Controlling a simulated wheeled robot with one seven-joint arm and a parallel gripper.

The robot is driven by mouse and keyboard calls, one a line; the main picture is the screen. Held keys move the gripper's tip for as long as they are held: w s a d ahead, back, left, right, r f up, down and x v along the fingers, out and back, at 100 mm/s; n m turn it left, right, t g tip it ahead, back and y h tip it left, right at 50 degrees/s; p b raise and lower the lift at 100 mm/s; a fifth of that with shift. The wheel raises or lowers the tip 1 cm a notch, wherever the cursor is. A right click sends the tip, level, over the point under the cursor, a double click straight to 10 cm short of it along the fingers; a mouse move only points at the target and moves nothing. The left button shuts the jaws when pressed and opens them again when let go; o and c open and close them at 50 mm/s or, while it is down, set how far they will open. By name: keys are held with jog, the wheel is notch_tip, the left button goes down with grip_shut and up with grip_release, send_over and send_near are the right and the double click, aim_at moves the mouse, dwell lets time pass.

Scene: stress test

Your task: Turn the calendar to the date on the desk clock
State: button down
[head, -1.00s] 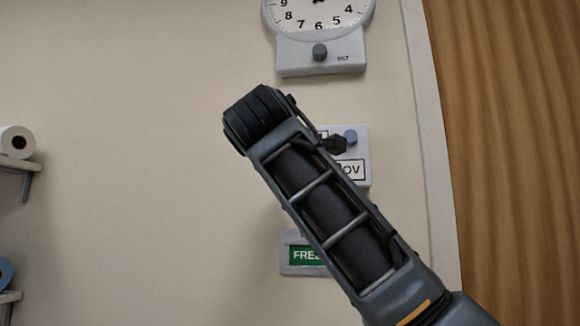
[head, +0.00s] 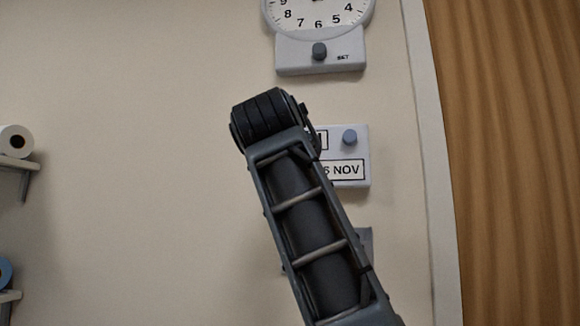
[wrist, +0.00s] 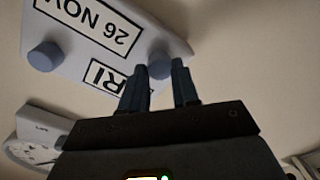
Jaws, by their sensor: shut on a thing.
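The wall calendar (head: 355,150) is a pale block, partly hidden behind my arm in the head view. In the wrist view the calendar (wrist: 70,68) appears upside down, its windows reading "26 NOV" and "RI", with the first letter of the day covered. One blue-grey knob (head: 350,137) is free at its right; this knob also shows in the wrist view (wrist: 43,56). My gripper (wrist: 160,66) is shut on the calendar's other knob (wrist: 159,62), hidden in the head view. The clock (head: 318,14) hangs above, its top cut off; no date shows on it.
Below the clock dial is a panel (head: 300,55) with a dark knob marked "SET". A sign (head: 366,245) below the calendar is mostly behind my arm. Shelves with rolls (head: 15,142) stand at the far left. A wooden surface (head: 510,150) fills the right.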

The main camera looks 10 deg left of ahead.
jog(key=m, duration=0.5)
jog(key=shift+f, duration=0.2)
jog(key=shift+m, duration=0.3)
jog(key=c, duration=0.8)
grip_release()
jog(key=shift+c, duration=0.2)
jog(key=shift+r, duration=0.1)
jog(key=s+b, duration=0.2)
jog(key=s, duration=0.5)
jog(key=shift+s, duration=0.35)
